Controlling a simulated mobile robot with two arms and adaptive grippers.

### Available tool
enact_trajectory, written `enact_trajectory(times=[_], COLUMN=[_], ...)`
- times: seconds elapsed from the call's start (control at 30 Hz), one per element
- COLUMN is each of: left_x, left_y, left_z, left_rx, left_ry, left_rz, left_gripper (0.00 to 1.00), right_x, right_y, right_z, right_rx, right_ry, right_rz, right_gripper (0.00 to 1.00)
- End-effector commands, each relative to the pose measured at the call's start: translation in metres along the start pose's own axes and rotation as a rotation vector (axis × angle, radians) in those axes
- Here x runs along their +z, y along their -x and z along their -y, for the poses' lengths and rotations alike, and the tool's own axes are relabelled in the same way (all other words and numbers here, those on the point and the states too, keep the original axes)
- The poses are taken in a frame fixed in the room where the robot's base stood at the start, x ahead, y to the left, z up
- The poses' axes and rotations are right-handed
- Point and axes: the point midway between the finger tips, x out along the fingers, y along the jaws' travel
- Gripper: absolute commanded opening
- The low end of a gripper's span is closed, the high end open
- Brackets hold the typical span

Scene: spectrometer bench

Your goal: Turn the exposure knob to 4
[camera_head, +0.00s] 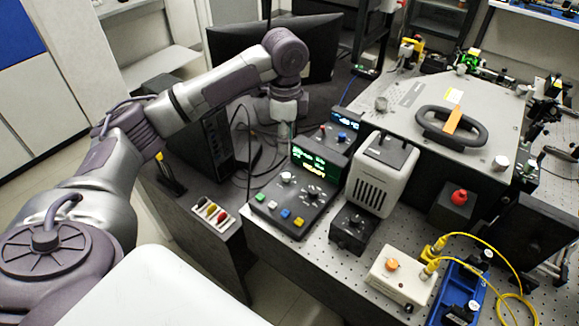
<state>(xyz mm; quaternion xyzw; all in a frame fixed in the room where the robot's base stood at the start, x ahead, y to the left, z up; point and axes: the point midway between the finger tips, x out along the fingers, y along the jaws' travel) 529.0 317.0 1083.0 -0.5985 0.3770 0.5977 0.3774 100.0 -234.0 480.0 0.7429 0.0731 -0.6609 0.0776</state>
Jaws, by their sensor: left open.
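A black control box (298,200) with a lit green display (313,166) stands on the bench's near left. Its panel has a pale round knob (287,177) and several coloured buttons. A smaller black box with a dark knob (352,222) stands to its right, in front of the pale vented unit. Labels and scale numbers are too small to read, so I cannot tell which knob is the exposure knob or its setting. My left gripper (284,131) points down just behind the green-display box, above the knobs and apart from them. Its fingers are small and partly hidden. My right gripper is out of view.
The pale vented unit (382,172) rises right of the control box. A second display box (343,128) stands behind. A white box (400,277) with yellow cables is at front right. A dark monitor (235,45) and a small rack (210,211) flank my arm.

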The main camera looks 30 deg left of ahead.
Motion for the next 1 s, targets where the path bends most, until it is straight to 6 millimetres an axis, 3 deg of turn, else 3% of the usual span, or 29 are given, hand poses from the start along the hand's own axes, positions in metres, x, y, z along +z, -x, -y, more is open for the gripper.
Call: enact_trajectory(times=[0.1, 0.23, 0.33, 0.5, 0.67, 1.0], left_x=[0.001, 0.001, 0.0, 0.0, 0.0, 0.0], left_y=[-0.024, -0.053, -0.073, -0.101, -0.115, -0.119], left_z=[-0.001, -0.001, -0.001, -0.001, 0.0, 0.0], left_rx=[0.004, 0.004, 0.004, 0.002, -0.001, -0.002], left_ry=[0.001, 0.001, 0.001, 0.0, 0.001, 0.0], left_rz=[0.004, 0.004, 0.003, 0.002, 0.001, 0.001], left_gripper=[0.47, 0.47, 0.47, 0.47, 0.47, 0.47], right_x=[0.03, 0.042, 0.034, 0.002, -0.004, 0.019], right_y=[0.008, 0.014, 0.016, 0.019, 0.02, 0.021], right_z=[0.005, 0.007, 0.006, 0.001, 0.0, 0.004], right_rx=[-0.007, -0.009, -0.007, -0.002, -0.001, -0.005], right_ry=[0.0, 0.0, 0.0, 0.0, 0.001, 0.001], right_rz=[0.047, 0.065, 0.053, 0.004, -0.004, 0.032], right_gripper=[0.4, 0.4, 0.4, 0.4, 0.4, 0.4])
